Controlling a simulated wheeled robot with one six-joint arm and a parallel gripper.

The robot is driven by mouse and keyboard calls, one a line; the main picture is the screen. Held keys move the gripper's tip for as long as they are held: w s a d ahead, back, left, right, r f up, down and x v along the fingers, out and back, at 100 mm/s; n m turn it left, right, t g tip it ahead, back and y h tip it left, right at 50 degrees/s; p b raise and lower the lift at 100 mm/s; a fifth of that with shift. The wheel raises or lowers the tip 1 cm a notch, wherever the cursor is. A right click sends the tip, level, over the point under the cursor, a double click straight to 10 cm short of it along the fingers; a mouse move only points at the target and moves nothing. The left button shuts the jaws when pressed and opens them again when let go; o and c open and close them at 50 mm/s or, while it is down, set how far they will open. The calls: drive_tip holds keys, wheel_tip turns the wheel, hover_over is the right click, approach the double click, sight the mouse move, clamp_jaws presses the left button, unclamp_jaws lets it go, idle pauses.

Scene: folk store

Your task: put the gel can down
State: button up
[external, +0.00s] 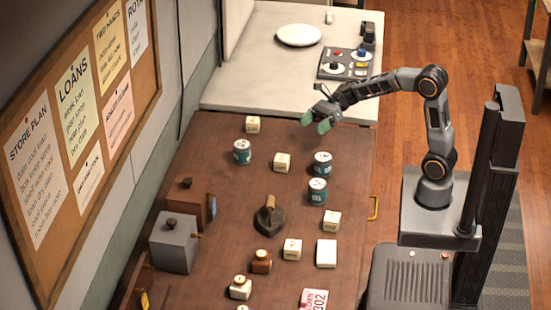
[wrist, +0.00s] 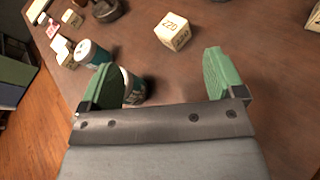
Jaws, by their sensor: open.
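Several teal cans with white lids stand upright on the brown table (external: 190,160): one at the left (external: 242,158), one nearest my gripper (external: 322,168) and one just in front of that (external: 317,196). I cannot read their labels well enough to tell which is the gel can. My gripper (external: 316,121) has green fingers and hangs open and empty above the table's far right part. In the wrist view, my gripper (wrist: 165,76) has its fingers wide apart. One can (wrist: 135,92) is partly hidden behind the left finger; another can (wrist: 91,53) stands beyond it.
Cream blocks stand nearby, one (external: 282,162) between the cans and one (external: 252,124) farther back. A dark iron-like object (external: 269,218) stands mid-table. A pale counter (external: 235,92) behind holds a white plate (external: 299,35) and a control panel (external: 345,64).

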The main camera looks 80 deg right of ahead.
sight(368, 161)
drive_tip(key=s+d+r+m+t+h, duration=0.1)
drive_tip(key=d+m+t+h, duration=0.15)
drive_tip(key=m+h, duration=0.7)
drive_tip(key=s+d+r+m+t+h, duration=0.1)
drive_tip(key=d+m+h, duration=0.2)
drive_tip(key=m, duration=1.3)
drive_tip(key=s+f+m+g, duration=0.1)
drive_tip(key=s+m, duration=0.1)
drive_tip(key=m, duration=0.1)
drive_tip(key=s+f+m+g, duration=0.2)
drive_tip(key=s+m, duration=0.1)
drive_tip(key=s+f+m+g+h, duration=0.1)
drive_tip(key=s+m, duration=0.1)
drive_tip(key=m, duration=0.1)
drive_tip(key=shift+s+a+f, duration=0.15)
drive_tip(key=shift+s+f, duration=0.1)
drive_tip(key=shift+f, duration=0.1)
drive_tip(key=s+a+f+m+g+y, duration=0.1)
drive_tip(key=s+a+m+g, duration=0.1)
drive_tip(key=s+m, duration=0.1)
drive_tip(key=s+a+f+m+g+y, duration=0.1)
drive_tip(key=s+a+f+m+g, duration=0.1)
drive_tip(key=s+m, duration=0.1)
drive_tip(key=s+a+f+m+g+y, duration=0.1)
drive_tip(key=s+a+f+m+g, duration=0.1)
drive_tip(key=s, duration=0.3)
drive_tip(key=shift+s+a+m, duration=0.15)
drive_tip(key=shift+s+m, duration=0.2)
drive_tip(key=shift+m, duration=0.1)
